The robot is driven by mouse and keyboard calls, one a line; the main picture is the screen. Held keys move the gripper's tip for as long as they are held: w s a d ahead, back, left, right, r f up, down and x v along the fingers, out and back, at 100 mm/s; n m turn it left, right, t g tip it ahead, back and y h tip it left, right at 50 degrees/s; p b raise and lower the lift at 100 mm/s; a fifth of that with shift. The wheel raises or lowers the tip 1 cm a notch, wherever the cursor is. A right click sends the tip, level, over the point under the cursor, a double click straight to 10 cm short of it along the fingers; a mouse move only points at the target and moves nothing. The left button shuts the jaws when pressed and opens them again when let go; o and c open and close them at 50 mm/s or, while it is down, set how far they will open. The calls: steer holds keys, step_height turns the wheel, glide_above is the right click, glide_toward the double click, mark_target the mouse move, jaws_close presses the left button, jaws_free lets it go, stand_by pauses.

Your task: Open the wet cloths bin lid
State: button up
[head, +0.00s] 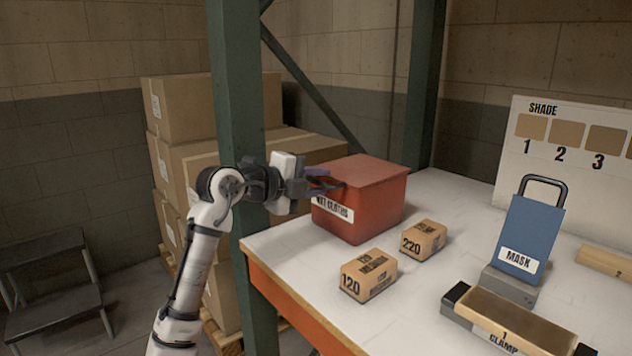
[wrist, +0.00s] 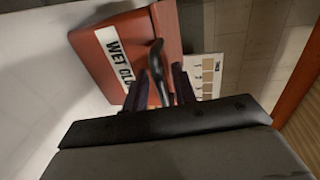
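The red wet cloths bin (head: 350,218) stands on the white bench top, with a white label on its front. Its lid (head: 365,170) is down and looks flat. In the wrist view the bin (wrist: 125,60) is at the upper left, seen tilted. A dark curved handle (wrist: 156,62) sticks out from the lid's edge. My gripper (head: 326,181) is at the bin's upper left front edge. Its two dark fingers (wrist: 160,88) are apart, one on each side of the handle, with a gap showing. Contact with the handle cannot be told.
Two sanding blocks, 120 (head: 368,277) and 220 (head: 424,240), lie in front of the bin. A blue mask holder (head: 532,235) and a clamp block (head: 510,322) are at the right. A green post (head: 238,120) stands close behind my arm. Cardboard boxes (head: 185,115) are behind.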

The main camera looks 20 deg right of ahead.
jaws_close()
steer(key=shift+r, duration=0.1)
